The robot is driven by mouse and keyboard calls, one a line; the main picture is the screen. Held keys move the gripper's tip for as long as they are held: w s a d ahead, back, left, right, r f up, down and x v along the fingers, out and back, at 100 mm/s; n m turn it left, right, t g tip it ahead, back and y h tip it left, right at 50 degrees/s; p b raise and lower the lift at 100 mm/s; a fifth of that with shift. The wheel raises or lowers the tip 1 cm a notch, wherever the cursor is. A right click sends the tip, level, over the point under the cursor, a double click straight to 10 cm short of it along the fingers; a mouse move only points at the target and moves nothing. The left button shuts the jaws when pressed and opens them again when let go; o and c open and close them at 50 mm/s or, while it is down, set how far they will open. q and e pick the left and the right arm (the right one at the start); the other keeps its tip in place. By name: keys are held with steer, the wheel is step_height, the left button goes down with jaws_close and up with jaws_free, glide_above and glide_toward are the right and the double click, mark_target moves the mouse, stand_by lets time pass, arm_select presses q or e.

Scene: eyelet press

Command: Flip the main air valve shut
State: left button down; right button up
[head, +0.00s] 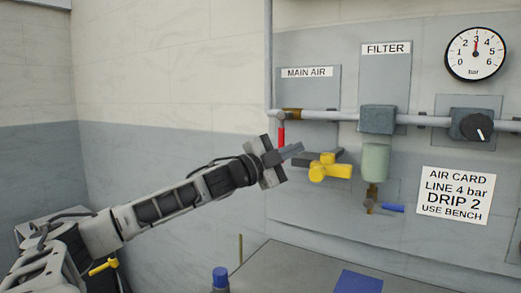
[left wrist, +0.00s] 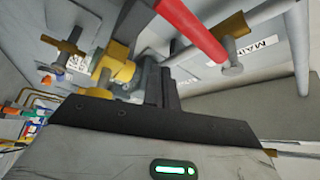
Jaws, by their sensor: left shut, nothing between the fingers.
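The main air valve has a brass body (head: 292,113) on the grey pipe under the MAIN AIR sign (head: 307,72). Its red lever (head: 282,136) hangs straight down, across the horizontal pipe. In the left wrist view the red lever (left wrist: 192,25) runs slantwise above my fingers, with the brass body (left wrist: 236,25) at its right. My left gripper (head: 293,152) is shut and empty, close to the lever's lower end. Its fingers also show in the left wrist view (left wrist: 160,85); I cannot tell whether they touch the lever. My right gripper is not in view.
A yellow fitting (head: 330,168) is just right of my left fingertips. Farther right are the filter (head: 376,160), a blue drain lever (head: 390,208), a black knob (head: 477,127) and a gauge (head: 476,54). A grey bench (head: 290,270) lies below. The wall at left is clear.

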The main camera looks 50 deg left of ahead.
arm_select(q)
steer(key=s+a+p, duration=0.2)
steer(key=s+p, duration=0.1)
steer(key=s, duration=0.6)
steer(key=shift+s, duration=0.25)
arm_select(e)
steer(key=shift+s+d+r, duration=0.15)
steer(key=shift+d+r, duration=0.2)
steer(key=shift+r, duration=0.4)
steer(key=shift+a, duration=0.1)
